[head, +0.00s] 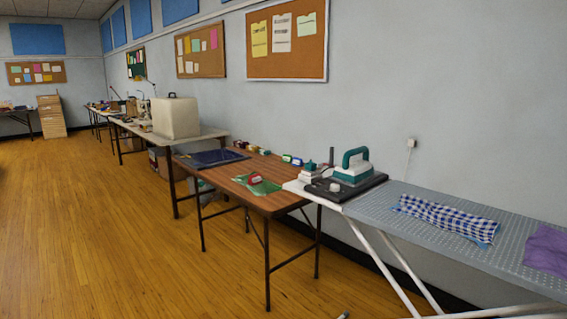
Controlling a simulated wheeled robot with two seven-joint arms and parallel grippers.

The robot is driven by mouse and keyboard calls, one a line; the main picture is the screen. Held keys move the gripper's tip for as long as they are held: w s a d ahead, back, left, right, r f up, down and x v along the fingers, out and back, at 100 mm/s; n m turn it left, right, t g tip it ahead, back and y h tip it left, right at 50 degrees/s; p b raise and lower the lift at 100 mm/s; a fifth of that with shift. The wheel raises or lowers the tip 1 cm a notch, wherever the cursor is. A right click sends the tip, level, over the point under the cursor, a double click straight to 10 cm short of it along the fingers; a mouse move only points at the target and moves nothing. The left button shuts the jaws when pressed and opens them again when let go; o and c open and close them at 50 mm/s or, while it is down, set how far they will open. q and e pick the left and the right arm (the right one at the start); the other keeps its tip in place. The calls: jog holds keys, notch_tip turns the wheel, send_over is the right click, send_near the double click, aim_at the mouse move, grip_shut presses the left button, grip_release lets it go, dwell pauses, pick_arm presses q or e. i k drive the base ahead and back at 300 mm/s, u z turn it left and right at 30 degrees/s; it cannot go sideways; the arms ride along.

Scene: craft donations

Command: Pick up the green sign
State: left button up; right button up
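No thing that I can read clearly as a green sign shows. A flat green sheet (268,188) lies near the front of the brown folding table, with a small red object (255,178) on it; I cannot tell whether it is a sign. A small green item (287,158) stands in the row of little things at the back of that table, too small to make out. Neither of my grippers is in view.
An ironing board (430,218) at the right holds a teal iron (353,168), a blue checked cloth (447,218) and a purple cloth (547,248). A white case (176,117) stands on a table farther back. The wooden floor (110,230) at left is clear.

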aim_at(286, 158)
jog(key=u, duration=1)
jog(key=i, duration=1.2)
jog(key=u, duration=0.8)
jog(key=i, duration=1.8)
jog(key=z, duration=0.55)
